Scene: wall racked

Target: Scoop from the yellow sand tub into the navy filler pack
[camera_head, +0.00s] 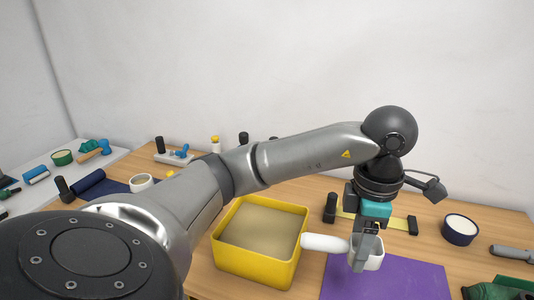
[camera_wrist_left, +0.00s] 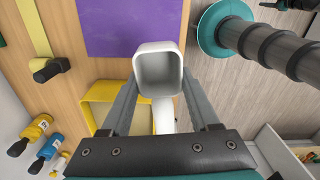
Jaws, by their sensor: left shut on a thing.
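The yellow sand tub (camera_head: 218,256) stands on the wooden bench, filled with smooth tan sand. My left gripper (camera_head: 361,262) is shut on a white scoop (camera_head: 324,243), just right of the tub and over the purple mat. The scoop's handle points left towards the tub rim. In the left wrist view, the scoop (camera_wrist_left: 158,72) opens towards the camera between the fingers, and its inside looks grey and bare. My right gripper is not in view.
The purple mat (camera_head: 400,282) lies flat, clear apart from the gripper above it. A yellow strip tool with black ends (camera_head: 400,222) lies behind the gripper. A green object (camera_head: 495,291) is at the lower right. A white pot (camera_head: 141,183) and a navy roll (camera_head: 88,182) stand left.

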